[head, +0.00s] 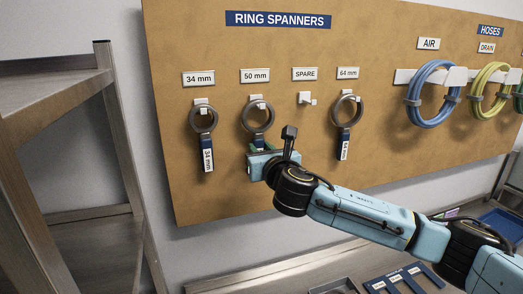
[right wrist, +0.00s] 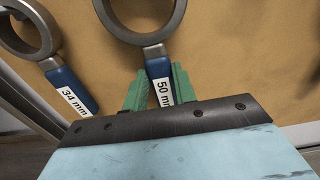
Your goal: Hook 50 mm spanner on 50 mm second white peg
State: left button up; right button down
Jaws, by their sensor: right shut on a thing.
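The 50 mm spanner (head: 258,118) has a grey ring and a blue handle with a white label. Its ring is at the second white peg (head: 256,101), under the 50 mm sign, and the peg shows inside the ring's top. My right gripper (head: 256,150) is shut on the spanner's handle, below the ring. In the right wrist view the green fingers (right wrist: 159,88) sit on both sides of the 50 mm handle (right wrist: 159,66). Whether the ring rests on the peg cannot be told. My left gripper is not in view.
The 34 mm spanner (head: 204,122) hangs to the left and the 64 mm spanner (head: 346,113) to the right. The spare peg (head: 306,98) is empty. Blue (head: 432,94) and yellow-green hoses hang at right. A metal shelf (head: 60,95) stands at left.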

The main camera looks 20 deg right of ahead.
jog(key=c, duration=1.1)
grip_release()
jog(key=shift+o, duration=0.2)
